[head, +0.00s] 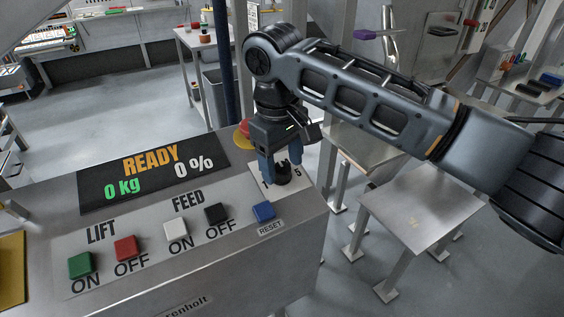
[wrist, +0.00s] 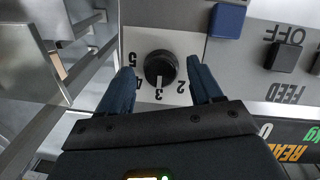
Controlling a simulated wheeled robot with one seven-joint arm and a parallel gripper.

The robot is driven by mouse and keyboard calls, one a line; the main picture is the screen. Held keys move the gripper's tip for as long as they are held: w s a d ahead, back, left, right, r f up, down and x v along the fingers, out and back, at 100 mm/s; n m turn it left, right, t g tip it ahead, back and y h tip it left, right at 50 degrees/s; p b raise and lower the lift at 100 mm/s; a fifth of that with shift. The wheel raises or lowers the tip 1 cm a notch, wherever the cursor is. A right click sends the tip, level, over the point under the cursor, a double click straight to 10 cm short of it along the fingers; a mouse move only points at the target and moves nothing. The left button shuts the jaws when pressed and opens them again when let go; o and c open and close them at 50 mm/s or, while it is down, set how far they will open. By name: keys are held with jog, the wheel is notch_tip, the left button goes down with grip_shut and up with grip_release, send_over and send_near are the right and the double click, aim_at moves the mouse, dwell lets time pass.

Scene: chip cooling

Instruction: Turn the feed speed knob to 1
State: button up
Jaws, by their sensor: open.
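The feed speed knob (wrist: 160,65) is a round black dial on a white plate, seen upside down in the wrist view. Its pale pointer line is toward the 3. The 2, 3, 4 and 5 show there. In the head view the knob (head: 284,177) is partly covered by my gripper (head: 281,165), with a 1 and a 5 on its plate. My gripper points down over the knob. In the wrist view its blue fingers (wrist: 161,72) are open, one to each side of the knob, with gaps. I cannot tell their exact height relative to it.
The blue reset button (head: 263,211) sits close to the knob plate. The black feed-off button (head: 216,214) and white feed-on button (head: 176,230) lie further left. The display (head: 154,172) reads READY, 0 kg, 0 %. A red button (head: 243,128) is behind my gripper.

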jog(key=shift+f, duration=0.35)
jog(key=shift+c, duration=0.5)
jog(key=c, duration=1)
jog(key=shift+o, duration=0.2)
